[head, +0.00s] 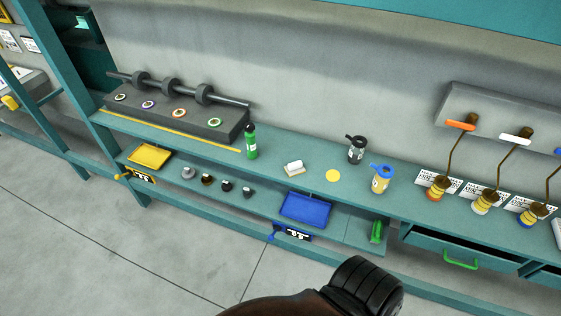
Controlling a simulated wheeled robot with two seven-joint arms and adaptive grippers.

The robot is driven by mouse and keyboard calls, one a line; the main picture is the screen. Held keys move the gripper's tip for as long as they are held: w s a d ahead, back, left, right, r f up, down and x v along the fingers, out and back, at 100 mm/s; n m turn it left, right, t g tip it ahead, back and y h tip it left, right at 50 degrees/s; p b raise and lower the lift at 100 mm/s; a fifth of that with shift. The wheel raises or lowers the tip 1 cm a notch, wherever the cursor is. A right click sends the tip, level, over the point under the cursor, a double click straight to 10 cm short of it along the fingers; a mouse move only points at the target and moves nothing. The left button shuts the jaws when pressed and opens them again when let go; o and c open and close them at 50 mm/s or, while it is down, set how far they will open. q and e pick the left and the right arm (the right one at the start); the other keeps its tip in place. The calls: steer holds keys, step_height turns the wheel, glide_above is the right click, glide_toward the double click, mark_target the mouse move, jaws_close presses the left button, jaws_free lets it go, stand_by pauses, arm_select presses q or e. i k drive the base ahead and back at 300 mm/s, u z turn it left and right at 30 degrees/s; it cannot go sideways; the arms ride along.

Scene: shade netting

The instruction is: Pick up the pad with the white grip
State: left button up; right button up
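A black canister (355,149) and a yellow jar with a blue top (380,178) stand right of the disc. A blue tray (306,209) and a yellow tray (150,157) sit on the lower shelf. A drawer with a green handle (461,261) is at right.

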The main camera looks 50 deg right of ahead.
mark_target(293, 168)
steer(key=z, duration=0.4)
steer(key=i, duration=0.55)
steer(key=z, duration=0.65)
